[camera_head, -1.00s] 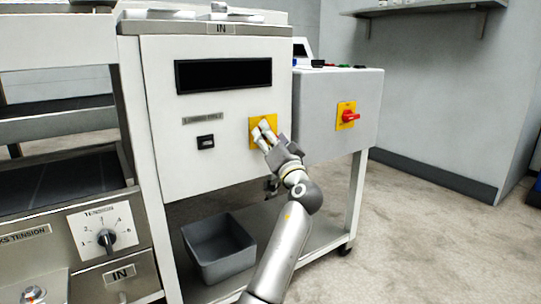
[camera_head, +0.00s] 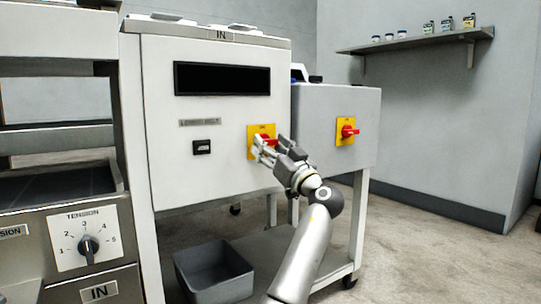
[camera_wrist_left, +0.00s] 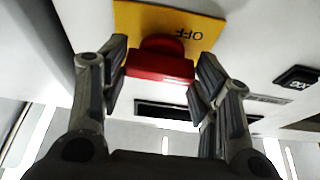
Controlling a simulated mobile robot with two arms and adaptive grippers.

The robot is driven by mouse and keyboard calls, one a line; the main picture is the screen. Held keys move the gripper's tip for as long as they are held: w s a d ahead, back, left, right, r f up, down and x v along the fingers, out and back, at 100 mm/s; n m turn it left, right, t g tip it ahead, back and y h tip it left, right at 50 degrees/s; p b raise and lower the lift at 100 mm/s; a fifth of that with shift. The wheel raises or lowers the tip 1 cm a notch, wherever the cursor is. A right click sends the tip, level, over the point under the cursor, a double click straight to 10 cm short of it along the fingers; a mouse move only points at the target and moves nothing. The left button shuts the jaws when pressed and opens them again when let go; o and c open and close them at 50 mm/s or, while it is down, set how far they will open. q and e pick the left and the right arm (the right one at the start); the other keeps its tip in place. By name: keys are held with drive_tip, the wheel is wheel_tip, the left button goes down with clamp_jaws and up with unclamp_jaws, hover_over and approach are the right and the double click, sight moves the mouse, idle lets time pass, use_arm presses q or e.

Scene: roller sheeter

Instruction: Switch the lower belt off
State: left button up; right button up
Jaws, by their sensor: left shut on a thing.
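The red rotary knob (camera_head: 269,141) sits on a yellow plate (camera_head: 252,130) on the white cabinet front, to the right of a small label reading lower belt (camera_head: 199,122). In the left wrist view the red knob (camera_wrist_left: 160,66) lies between the two fingers, its grip running across the picture. The word OFF shows upside down on the yellow plate (camera_wrist_left: 205,22). My left gripper (camera_head: 266,152) is shut on the red knob; its fingers hide part of it in the head view. My right gripper is not in view.
A second red knob (camera_head: 348,131) on a yellow plate is on the grey box (camera_head: 320,125) to the right. A black rocker switch (camera_head: 202,147) is left of my gripper. A grey bin (camera_head: 215,272) stands on the lower shelf. A tension dial (camera_head: 88,245) is at left.

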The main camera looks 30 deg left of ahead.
use_arm(q)
drive_tip(key=shift+f+n, duration=0.15)
drive_tip(key=shift+n, duration=0.25)
drive_tip(key=o, duration=1)
drive_tip(key=shift+d, duration=0.1)
drive_tip(key=v, duration=1.2)
drive_tip(key=shift+w, duration=0.15)
